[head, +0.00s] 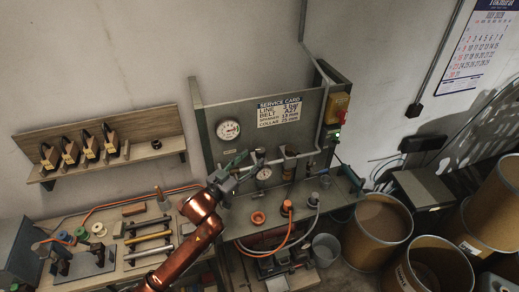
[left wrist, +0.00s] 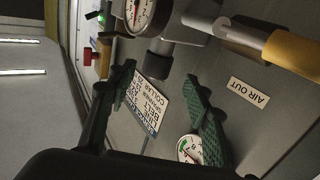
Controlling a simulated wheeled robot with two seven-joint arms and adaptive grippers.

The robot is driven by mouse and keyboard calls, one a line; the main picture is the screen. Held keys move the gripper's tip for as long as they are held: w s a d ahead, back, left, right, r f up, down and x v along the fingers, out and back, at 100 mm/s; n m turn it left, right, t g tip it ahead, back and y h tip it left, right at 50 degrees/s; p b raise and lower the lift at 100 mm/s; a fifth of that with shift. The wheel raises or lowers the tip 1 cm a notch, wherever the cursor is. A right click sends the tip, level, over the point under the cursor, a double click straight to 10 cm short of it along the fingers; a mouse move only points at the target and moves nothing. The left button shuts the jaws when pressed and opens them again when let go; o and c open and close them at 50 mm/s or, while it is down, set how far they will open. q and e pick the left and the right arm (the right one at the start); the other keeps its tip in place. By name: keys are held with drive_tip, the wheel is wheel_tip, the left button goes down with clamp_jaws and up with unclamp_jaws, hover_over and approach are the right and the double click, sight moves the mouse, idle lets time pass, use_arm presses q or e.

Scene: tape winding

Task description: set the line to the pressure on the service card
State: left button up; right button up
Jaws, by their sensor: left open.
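The service card (head: 279,111) is on the grey back panel; its LINE row seems to read 3 bar, in small print. It shows rotated in the left wrist view (left wrist: 150,107). A small gauge (head: 264,174) sits on the pipework; it is large in the left wrist view (left wrist: 143,14), its reading unclear. Below it there is a dark cylindrical knob (left wrist: 158,62). My left gripper (head: 241,166) is open, its green fingers on either side of the knob in the left wrist view (left wrist: 160,75); contact cannot be told. My right gripper is not in view.
A larger gauge (head: 229,130) is on the panel, partly behind a finger in the left wrist view. A yellow-and-red switch box (head: 337,107) is at the panel's right. Orange fittings and hoses crowd the bench. Drums (head: 377,231) stand right; a tool bench (head: 105,240) stands left.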

sight(258, 155)
use_arm(q)
drive_tip(key=x, duration=0.4)
drive_tip(key=shift+w+d+p, duration=0.1)
drive_tip(key=shift+d+p, duration=0.25)
drive_tip(key=shift+d, duration=0.1)
drive_tip(key=shift+w+d, duration=0.15)
drive_tip(key=shift+w, duration=0.15)
drive_tip(key=shift+w+d, duration=0.1)
drive_tip(key=shift+w, duration=0.05)
drive_tip(key=c, duration=1.2)
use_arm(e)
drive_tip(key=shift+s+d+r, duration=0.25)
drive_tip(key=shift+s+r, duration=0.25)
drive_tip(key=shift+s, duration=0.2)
